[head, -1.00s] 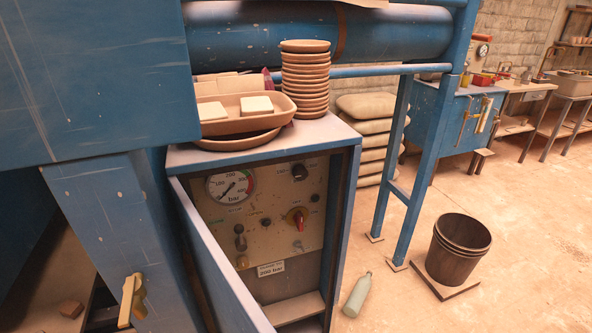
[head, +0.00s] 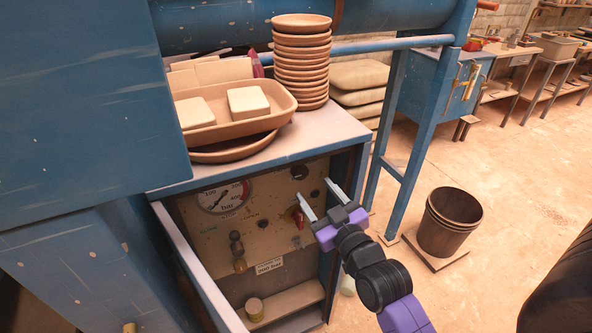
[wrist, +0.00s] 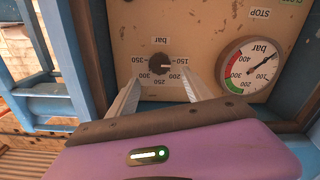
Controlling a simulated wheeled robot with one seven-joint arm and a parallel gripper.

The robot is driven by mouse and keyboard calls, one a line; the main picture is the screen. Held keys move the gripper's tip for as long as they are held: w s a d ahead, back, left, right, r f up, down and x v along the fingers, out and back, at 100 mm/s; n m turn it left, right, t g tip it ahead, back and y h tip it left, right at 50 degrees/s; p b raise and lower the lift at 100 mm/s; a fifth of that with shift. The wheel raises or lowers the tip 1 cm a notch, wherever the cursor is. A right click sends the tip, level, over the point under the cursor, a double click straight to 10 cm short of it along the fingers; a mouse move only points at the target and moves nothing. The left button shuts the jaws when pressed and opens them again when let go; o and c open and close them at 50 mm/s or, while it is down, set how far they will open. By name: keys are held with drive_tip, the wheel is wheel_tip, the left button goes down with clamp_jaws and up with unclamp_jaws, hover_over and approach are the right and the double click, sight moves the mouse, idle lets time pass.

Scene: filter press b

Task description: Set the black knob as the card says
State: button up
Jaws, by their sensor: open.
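The black knob (head: 299,172) is at the top of the panel inside the open cabinet. In the wrist view the knob (wrist: 159,65) sits in a ring of numbers from 150 to 350, upside down there. Its pale mark seems to point toward 150. The card (head: 269,266) is low on the panel; its 200 bar reads in the earlier head frame. My gripper (head: 314,188) is open in front of the panel. In the wrist view its fingers (wrist: 164,78) reach toward either side of the knob; I cannot tell whether they touch it.
A red-handled switch (head: 299,217) is below the knob, close to my fingers. A pressure gauge (head: 224,196) is to the left. The cabinet door (head: 199,268) stands open at left. Stacked dishes (head: 302,60) and a tray (head: 250,117) sit on top. A bucket (head: 449,221) stands at right.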

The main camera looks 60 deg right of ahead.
sight(303, 174)
drive_tip(key=shift+p+x, duration=0.6)
drive_tip(key=shift+x, duration=3.25)
drive_tip(key=shift+c, duration=0.2)
clamp_jaws()
drive_tip(key=shift+m, duration=0.4)
drive_tip(key=m+p, duration=0.1)
drive_tip(key=m, duration=0.2)
drive_tip(key=shift+r+m, duration=0.1)
drive_tip(key=shift+m, duration=0.2)
drive_tip(key=m+p, duration=0.2)
drive_tip(key=m, duration=0.2)
drive_tip(key=shift+s+d, duration=0.1)
drive_tip(key=shift+m, duration=0.3)
